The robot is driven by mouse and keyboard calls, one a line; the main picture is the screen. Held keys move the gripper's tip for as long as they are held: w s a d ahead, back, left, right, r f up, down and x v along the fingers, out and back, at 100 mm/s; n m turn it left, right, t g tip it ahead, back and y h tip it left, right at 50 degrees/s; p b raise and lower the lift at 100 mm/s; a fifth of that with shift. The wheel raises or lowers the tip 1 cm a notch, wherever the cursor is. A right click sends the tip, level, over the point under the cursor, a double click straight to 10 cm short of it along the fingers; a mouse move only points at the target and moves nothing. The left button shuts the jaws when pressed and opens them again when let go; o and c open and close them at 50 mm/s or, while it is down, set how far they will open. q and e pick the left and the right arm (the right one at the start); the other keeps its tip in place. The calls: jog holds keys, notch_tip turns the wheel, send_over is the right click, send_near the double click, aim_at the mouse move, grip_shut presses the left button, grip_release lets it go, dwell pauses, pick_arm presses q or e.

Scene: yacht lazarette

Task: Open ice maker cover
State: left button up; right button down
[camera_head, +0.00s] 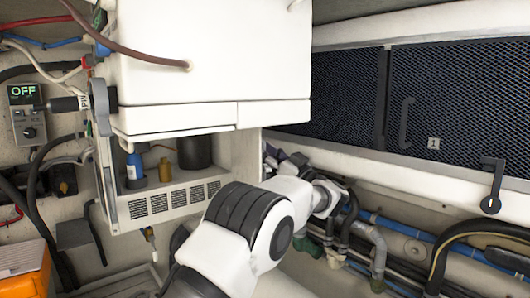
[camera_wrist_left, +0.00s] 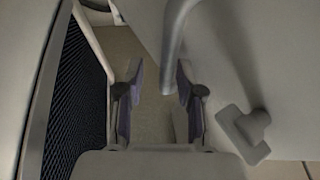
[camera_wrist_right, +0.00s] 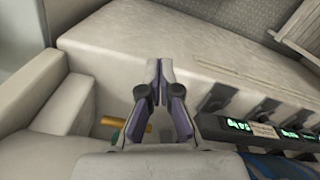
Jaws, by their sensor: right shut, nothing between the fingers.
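A large white cabinet (camera_head: 205,60) fills the upper middle of the head view; I cannot tell whether it is the ice maker. It has seamed front panels and an open recess below. My left gripper (camera_head: 280,162) is partly hidden behind my arm, by the cabinet's lower right. In the left wrist view its fingers (camera_wrist_left: 159,85) are apart and empty. A grey bar (camera_wrist_left: 174,50) lies just beyond them, beside a pale surface with a grey knob-like fitting (camera_wrist_left: 245,132). My right gripper (camera_wrist_right: 159,72) has its fingertips together and empty, over a white moulded surface (camera_wrist_right: 200,70). It is out of the head view.
The recess holds a blue bottle (camera_head: 135,168), a small yellow bottle (camera_head: 165,170) and a dark can (camera_head: 194,152). Dark mesh panels (camera_head: 455,95) line the right wall above pipes (camera_head: 400,225). A panel with green displays (camera_wrist_right: 260,130) sits by my right gripper.

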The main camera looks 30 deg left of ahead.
pick_arm(q)
jog(key=v, duration=1.1)
jog(key=shift+f, duration=0.4)
